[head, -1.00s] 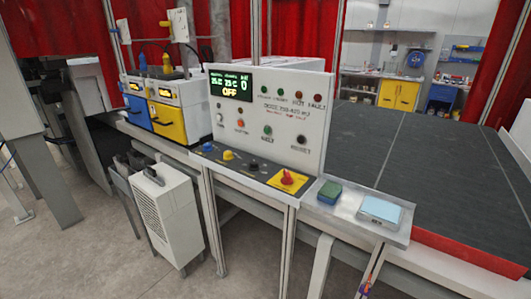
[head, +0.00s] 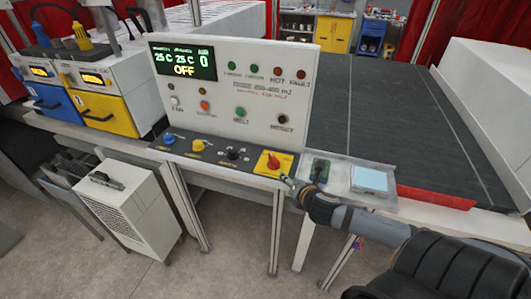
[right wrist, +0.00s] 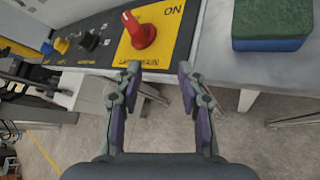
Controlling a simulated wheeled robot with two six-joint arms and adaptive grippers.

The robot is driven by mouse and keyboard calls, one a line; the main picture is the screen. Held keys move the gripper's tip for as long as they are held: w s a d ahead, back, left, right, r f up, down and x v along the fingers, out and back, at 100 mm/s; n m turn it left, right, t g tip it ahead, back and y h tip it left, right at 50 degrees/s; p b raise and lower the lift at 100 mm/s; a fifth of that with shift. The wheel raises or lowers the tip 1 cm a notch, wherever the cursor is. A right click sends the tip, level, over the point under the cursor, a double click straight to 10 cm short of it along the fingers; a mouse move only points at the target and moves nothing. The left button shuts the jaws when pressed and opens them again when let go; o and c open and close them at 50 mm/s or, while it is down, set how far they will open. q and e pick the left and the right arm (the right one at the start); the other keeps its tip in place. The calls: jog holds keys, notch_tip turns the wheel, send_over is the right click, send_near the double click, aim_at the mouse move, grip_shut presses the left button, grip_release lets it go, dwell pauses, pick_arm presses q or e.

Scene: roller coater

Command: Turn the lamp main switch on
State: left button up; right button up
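The lamp main switch is a red rotary knob (head: 272,161) on a yellow plate, at the right end of the dark control strip. In the right wrist view the knob (right wrist: 139,29) tilts up and left, and the word ON is printed to its upper right. My right gripper (head: 291,182) is just in front and to the right of the yellow plate. In the right wrist view my right gripper (right wrist: 158,70) is open and empty, its fingertips just short of the plate and apart from the knob. My left gripper is not in view.
The upright panel (head: 262,77) above carries lamps, buttons and a display reading OFF. Blue, yellow and black knobs sit left on the strip. A green-and-blue sponge (right wrist: 270,24) and a light blue pad (head: 369,180) lie on the shelf to the right.

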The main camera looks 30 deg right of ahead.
aim_at(274, 157)
jog(key=w+r+n, duration=0.1)
jog(key=n, duration=0.2)
jog(key=w+r+n+t+y, duration=0.1)
jog(key=n, duration=0.1)
jog(key=d+r+n+y, duration=0.1)
jog(key=n, duration=0.2)
jog(key=shift+w+r+n+t, duration=0.25)
jog(key=shift+w+n+t, duration=0.05)
jog(key=shift+w, duration=0.1)
jog(key=shift+w+a+n, duration=0.2)
jog(key=shift+w+n, duration=0.1)
jog(key=shift+w, duration=0.1)
jog(key=w+b, duration=0.1)
jog(key=b, duration=0.1)
jog(key=w+f+b, duration=0.1)
jog(key=b, duration=0.1)
jog(key=shift+d+f, duration=0.15)
jog(key=shift+f, duration=0.15)
jog(key=x, duration=0.6)
jog(key=shift+w+r, duration=0.25)
jog(key=shift+w, duration=0.3)
jog(key=shift+w+f, duration=0.25)
jog(key=shift+w, duration=0.15)
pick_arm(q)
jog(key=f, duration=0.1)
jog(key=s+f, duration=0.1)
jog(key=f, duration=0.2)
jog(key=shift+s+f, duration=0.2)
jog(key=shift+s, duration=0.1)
